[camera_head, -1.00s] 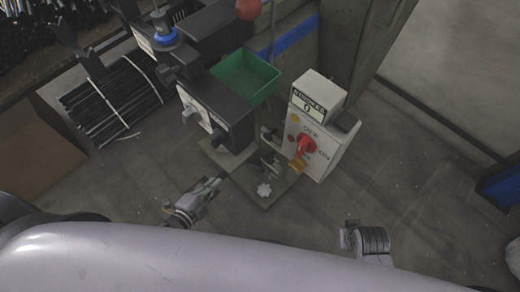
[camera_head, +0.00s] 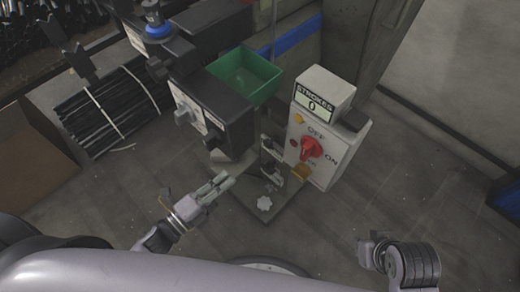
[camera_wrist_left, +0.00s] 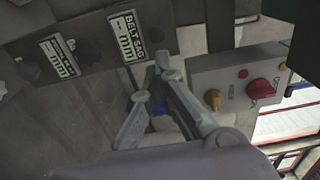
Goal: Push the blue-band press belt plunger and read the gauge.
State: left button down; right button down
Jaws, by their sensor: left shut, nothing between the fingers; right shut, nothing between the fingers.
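The dark press (camera_head: 222,98) stands left of centre in the head view. A blue stripe (camera_head: 298,38) runs behind it and a blue ring (camera_head: 157,30) is on its upper part. Two grey knobs, one (camera_head: 183,117) left of the other (camera_head: 213,141), stick out from its front. In the left wrist view the panel has a "BELT SAG" gauge (camera_wrist_left: 127,37) showing a dash and mm, and a second gauge (camera_wrist_left: 59,55) to its left. My left gripper (camera_head: 226,180) is shut and empty below the press front, apart from the knobs. My right gripper (camera_head: 366,245) is shut and empty, lower right.
A control box (camera_head: 322,150) with a red switch (camera_head: 312,149) and a stroke counter (camera_head: 312,103) reading 0 stands right of the press. Bundled black rods (camera_head: 108,108) and a brown panel (camera_head: 28,155) are at left.

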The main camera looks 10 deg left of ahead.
aim_at(267, 145)
pick_arm(q)
jog(key=b+x, duration=0.1)
jog(key=x, duration=1.2)
jog(key=shift+w+d, duration=0.25)
jog(key=shift+w, duration=0.05)
pick_arm(e)
jog(key=shift+s+f, duration=0.1)
jog(key=shift+f, duration=0.2)
